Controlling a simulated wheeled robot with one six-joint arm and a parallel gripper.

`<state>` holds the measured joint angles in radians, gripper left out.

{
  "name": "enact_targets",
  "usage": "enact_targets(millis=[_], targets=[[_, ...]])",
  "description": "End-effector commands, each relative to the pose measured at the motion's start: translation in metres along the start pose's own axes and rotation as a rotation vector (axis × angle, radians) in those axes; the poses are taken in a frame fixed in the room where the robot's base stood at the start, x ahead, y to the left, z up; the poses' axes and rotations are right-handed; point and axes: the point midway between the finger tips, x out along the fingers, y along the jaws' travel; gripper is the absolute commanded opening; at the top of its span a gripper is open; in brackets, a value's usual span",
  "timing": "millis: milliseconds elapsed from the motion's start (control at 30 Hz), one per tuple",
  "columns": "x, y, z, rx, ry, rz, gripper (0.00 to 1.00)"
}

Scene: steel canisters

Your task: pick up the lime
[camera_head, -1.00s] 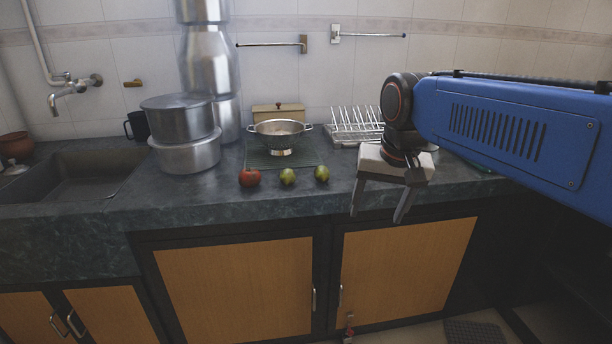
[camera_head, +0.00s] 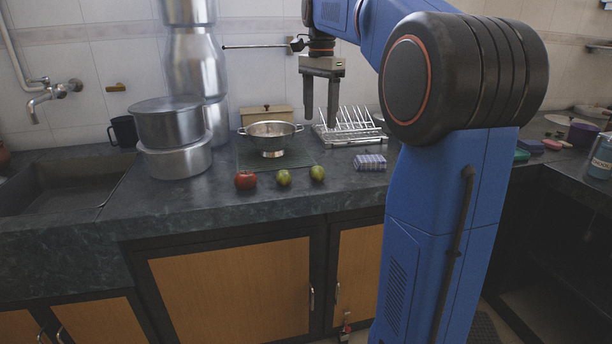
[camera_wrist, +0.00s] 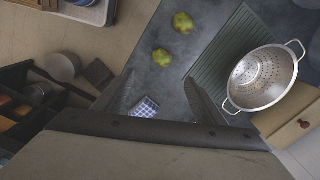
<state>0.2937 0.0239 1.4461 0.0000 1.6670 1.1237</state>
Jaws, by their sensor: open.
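Two small green round fruits sit on the counter: a left one (camera_head: 284,178) and a right one (camera_head: 317,173). They look alike, and I cannot tell which is the lime. In the wrist view, the left one (camera_wrist: 183,22) is near the top edge, and the right one (camera_wrist: 162,57) lies below it. My gripper (camera_head: 320,122) is open and empty, fingers pointing down, well above the counter. In the wrist view, both fruits lie beyond the fingertips (camera_wrist: 160,92).
A red tomato (camera_head: 245,181) sits left of the green fruits. A steel colander (camera_head: 270,137) stands behind them on a ridged dark mat (camera_head: 247,159). Large pots (camera_head: 176,160) stand at left; a dish rack (camera_head: 352,138) is behind.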

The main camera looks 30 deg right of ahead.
Motion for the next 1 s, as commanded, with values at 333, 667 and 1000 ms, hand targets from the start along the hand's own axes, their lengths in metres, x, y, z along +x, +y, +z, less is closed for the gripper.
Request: enact_targets(millis=[333,667,1000], targets=[[0.039,-0.002,-0.003,0.017,-0.003,0.007,0.65],[0.097,-0.001,-0.002,0.015,-0.003,0.006,0.65],[0.124,-0.002,-0.003,0.015,-0.002,0.005,0.65]])
